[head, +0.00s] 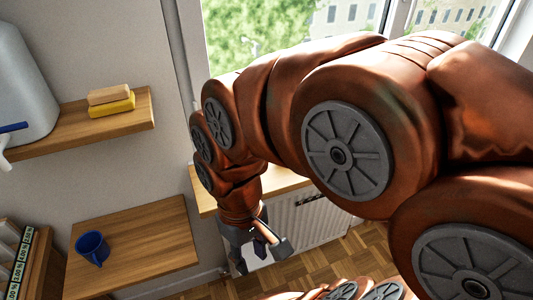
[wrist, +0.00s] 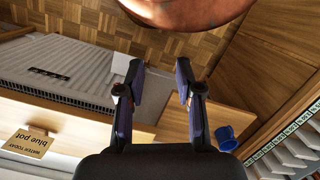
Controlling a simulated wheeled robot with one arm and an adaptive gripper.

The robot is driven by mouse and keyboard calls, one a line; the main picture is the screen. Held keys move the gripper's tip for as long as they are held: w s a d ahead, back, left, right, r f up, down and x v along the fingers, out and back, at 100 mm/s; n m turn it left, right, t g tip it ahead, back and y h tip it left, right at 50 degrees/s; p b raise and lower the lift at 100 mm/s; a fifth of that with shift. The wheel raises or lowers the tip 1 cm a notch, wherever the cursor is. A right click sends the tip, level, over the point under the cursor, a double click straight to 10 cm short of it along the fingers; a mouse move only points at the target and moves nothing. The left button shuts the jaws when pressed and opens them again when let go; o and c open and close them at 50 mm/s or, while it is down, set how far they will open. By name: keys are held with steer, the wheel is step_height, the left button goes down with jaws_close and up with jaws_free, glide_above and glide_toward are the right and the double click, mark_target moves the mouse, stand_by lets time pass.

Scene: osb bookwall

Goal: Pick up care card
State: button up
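A small tan card (wrist: 30,143) with the printed words "blue pot" and "WATER TODAY" shows upside down at the lower left of the wrist view. It lies on or against the pale wooden sill (wrist: 75,129) above the radiator. I cannot make out the card in the head view, where my arm covers much of the sill. My gripper (wrist: 160,80) is open, with nothing between its fingers, and is apart from the card. In the head view my gripper (head: 262,256) hangs in front of the radiator.
A white radiator (head: 312,218) stands under the window. A blue mug (head: 92,247) sits on the lower wooden shelf (head: 150,235) at left. The upper shelf (head: 125,115) holds a yellow block (head: 112,105) and a tan block (head: 108,94). Parquet floor (head: 350,252) is open below.

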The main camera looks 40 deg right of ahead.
steer(key=w+d+r+n+t+y+b, duration=0.1)
steer(key=w+d+n, duration=0.4)
steer(key=w, duration=0.4)
steer(key=w+d+r+n+y, duration=0.2)
steer(key=w+d, duration=0.5)
steer(key=w, duration=0.1)
steer(key=w+d+f+n+t, duration=0.1)
steer(key=d+n, duration=0.1)
steer(key=d, duration=0.5)
steer(key=w+d+f+n, duration=0.1)
steer(key=d+f, duration=0.1)
steer(key=d, duration=0.5)
steer(key=w+d+f+n+t+y, duration=0.1)
steer(key=w+d+f+n, duration=0.1)
steer(key=d, duration=0.5)
steer(key=shift+d+f+n+t, duration=0.15)
steer(key=shift+n+t, duration=0.15)
steer(key=shift+d+p+x, duration=0.25)
steer(key=shift+p+x, duration=0.3)
steer(key=shift+x, duration=0.9)
steer(key=shift+d+p+x, duration=0.2)
steer(key=shift+p+x, duration=0.35)
steer(key=shift+x, duration=0.85)
steer(key=shift+w+f, duration=0.15)
jaws_close()
